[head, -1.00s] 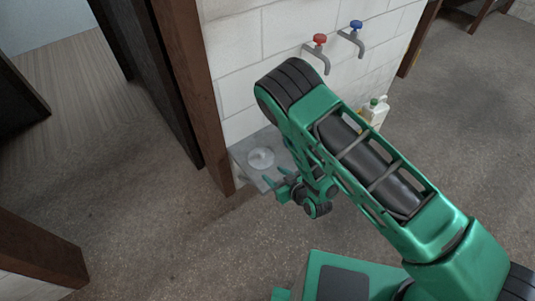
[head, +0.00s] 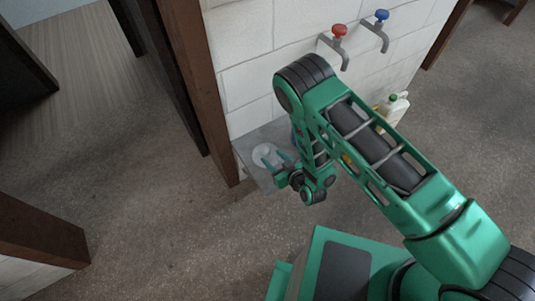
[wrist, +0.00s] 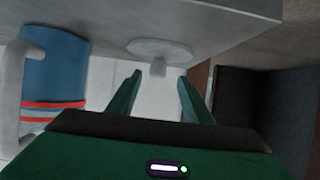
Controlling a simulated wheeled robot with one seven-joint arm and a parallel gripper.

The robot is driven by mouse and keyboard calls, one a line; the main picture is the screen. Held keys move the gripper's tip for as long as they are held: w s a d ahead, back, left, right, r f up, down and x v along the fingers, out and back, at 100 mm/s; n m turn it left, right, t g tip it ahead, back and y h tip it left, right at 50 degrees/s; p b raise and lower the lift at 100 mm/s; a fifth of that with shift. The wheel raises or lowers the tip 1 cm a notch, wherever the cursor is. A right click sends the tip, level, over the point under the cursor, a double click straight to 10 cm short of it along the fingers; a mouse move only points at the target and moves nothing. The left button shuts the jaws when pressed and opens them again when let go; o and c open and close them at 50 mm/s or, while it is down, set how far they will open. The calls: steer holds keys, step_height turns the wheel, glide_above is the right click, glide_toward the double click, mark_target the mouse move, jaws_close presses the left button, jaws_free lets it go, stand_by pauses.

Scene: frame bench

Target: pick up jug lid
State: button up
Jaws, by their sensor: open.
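The jug lid (head: 263,152) is a white disc on the grey ledge (head: 247,150) by the tiled wall. It shows in the wrist view as a pale disc (wrist: 160,49) with a small knob, which appears upside down there. My gripper (head: 275,158) is open and empty at the lid's near right side. In the wrist view, its two green fingertips (wrist: 160,80) stand apart, with the knob lined up between them and a little beyond. I cannot tell whether they touch the lid.
A blue jug with red bands (wrist: 55,70) and a pale handle stands beside the lid in the wrist view. Above the ledge are a red tap (head: 339,31) and a blue tap (head: 381,16). A white bottle (head: 394,108) is behind my arm. A brown post (head: 200,90) borders the ledge's left.

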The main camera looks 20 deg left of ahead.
mark_target(268, 153)
steer(key=shift+x, duration=3.45)
steer(key=shift+w+d+f, duration=0.1)
steer(key=shift+w+d, duration=0.05)
steer(key=shift+d, duration=0.05)
steer(key=c, duration=1.1)
jaws_close()
